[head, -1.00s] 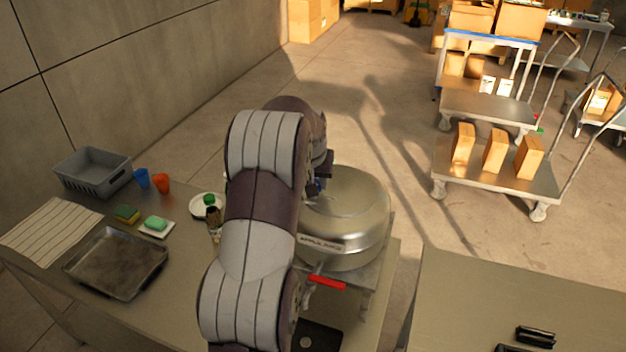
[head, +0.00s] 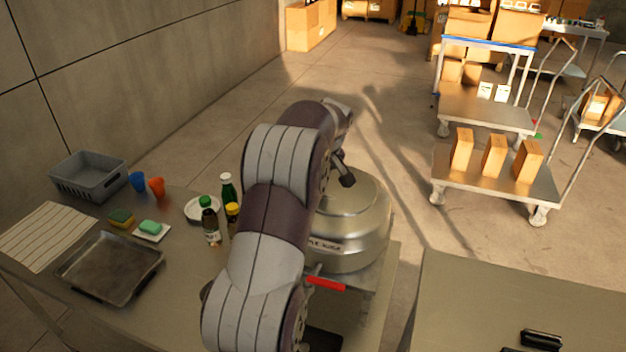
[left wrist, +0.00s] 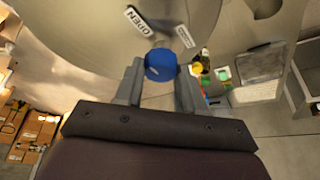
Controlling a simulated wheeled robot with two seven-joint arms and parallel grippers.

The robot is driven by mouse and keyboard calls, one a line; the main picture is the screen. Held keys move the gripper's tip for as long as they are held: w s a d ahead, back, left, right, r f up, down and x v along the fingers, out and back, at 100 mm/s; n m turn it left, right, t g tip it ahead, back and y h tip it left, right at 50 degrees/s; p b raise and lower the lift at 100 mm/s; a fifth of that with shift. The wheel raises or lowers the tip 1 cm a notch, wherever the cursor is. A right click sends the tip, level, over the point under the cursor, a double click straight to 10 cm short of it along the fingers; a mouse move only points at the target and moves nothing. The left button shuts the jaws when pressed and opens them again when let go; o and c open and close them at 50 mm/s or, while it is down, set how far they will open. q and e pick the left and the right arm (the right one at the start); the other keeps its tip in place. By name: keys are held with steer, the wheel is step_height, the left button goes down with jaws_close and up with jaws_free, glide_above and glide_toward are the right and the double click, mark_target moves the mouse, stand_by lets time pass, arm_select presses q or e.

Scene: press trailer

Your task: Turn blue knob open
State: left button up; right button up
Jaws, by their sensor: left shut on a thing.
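The blue knob (left wrist: 160,65) is on the curved metal side of the round appliance (left wrist: 80,22). A white OPEN label (left wrist: 137,20) is up and left of it, and a second white label (left wrist: 186,36), hard to read, is up and right. My left gripper (left wrist: 160,72) is shut on the blue knob, one finger on each side. In the head view the appliance (head: 355,225) stands behind my left arm, which hides its left side and the knob. A dark part of my left gripper (head: 345,178) shows at the appliance's top. My right gripper is not in view.
Bottles (head: 209,220), a plate, a metal tray (head: 110,268) and a grey basket (head: 88,175) are on the table to the left. A red handle (head: 326,284) sits below the appliance. Another table (head: 480,300) is at right, mostly bare, with dark objects at its front.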

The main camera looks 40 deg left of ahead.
arm_select(q)
steer(key=shift+s+f, duration=0.15)
steer(key=shift+f, duration=0.2)
steer(key=o, duration=0.9)
steer(key=shift+o, duration=0.6)
steer(key=shift+r, duration=0.15)
steer(key=v, duration=0.4)
steer(key=shift+w+a+p, duration=0.2)
steer(key=shift+w+p, duration=0.05)
steer(key=shift+p, duration=0.1)
steer(key=p+v, duration=0.6)
steer(key=v, duration=0.3)
steer(key=shift+p, duration=0.4)
steer(key=shift+d, duration=0.1)
steer(key=shift+s, duration=0.1)
